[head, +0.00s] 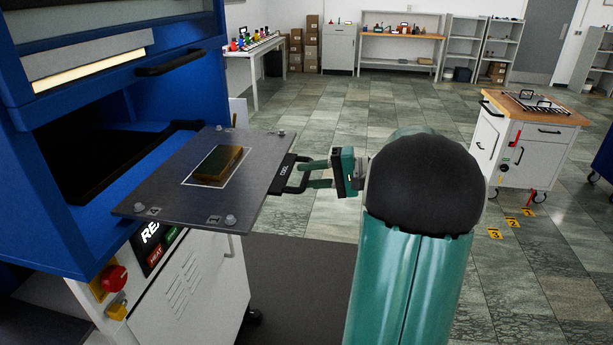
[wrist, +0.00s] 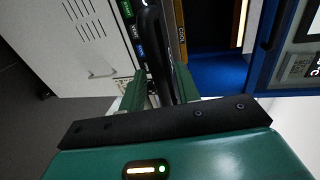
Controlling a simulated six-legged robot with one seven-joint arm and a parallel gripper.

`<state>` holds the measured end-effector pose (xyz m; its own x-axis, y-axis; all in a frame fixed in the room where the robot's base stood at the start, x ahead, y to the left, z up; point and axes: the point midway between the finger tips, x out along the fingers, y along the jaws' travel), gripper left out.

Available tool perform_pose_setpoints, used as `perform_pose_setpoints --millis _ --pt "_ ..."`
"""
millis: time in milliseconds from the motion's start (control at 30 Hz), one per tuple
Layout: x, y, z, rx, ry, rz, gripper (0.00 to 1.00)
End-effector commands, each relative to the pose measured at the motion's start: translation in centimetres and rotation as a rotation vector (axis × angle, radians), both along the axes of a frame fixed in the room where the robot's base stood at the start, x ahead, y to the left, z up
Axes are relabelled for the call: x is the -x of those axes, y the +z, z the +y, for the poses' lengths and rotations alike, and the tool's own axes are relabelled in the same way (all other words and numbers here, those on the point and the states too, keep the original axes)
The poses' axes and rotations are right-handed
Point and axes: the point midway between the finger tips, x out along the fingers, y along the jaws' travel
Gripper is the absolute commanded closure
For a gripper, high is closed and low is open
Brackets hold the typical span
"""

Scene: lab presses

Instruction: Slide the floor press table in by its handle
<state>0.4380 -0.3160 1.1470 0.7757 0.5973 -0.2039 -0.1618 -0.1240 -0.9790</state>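The floor press table (head: 150,196) is a dark grey plate drawn out of the blue press (head: 60,240) at the left of the head view. A gold block (head: 218,166) lies on it inside a white outline. Its black handle (head: 303,176) sticks out from the plate's right edge; in the wrist view the handle (wrist: 153,45) runs down between my fingers. My gripper (head: 318,174) is level with the handle, its green fingers (wrist: 163,88) apart on either side of the bar. A gap seems to show beside the bar, so the fingers look open around it.
The press opening (head: 90,150) is dark and empty behind the plate. A red knob (head: 113,279) sits on the press's white base below. A white cart (head: 530,150) stands at the right.

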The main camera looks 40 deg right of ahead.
Motion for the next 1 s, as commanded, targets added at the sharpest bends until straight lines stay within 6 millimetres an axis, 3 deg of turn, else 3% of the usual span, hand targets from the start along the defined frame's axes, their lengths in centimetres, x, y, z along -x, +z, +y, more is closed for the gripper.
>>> perform_pose_setpoints --millis 400,600,1000 --pt "-1.0 -0.3 0.8 0.000 0.000 0.001 0.68" --pt "-1.0 -0.3 0.8 -0.001 0.000 0.001 1.00" --pt "-1.7 -0.3 1.4 0.000 0.002 0.000 1.00"
